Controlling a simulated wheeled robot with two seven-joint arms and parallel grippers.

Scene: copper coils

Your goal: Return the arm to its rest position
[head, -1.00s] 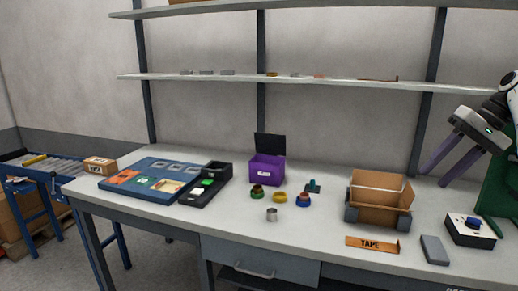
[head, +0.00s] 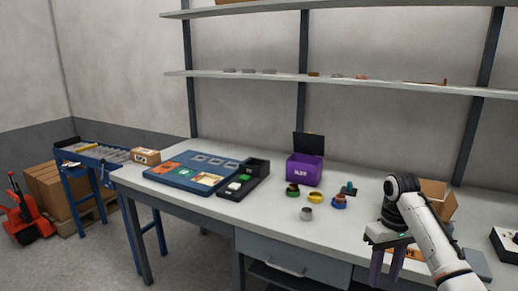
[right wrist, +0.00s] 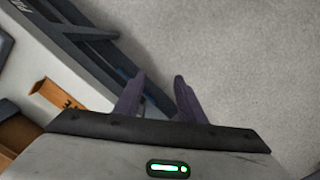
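My right gripper (head: 382,268) hangs with its fingers down at the front right of the workbench (head: 290,228) in the head view. It hides part of the orange TAPE strip and of the brown cardboard box (head: 437,200). My left gripper is in neither view now.
On the bench stand a blue tray (head: 178,178), a black holder (head: 250,180), a purple box (head: 304,168) and several copper coils (head: 313,197). A shelf (head: 340,82) runs above. A conveyor (head: 105,157) and a red pallet truck (head: 28,222) stand at left.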

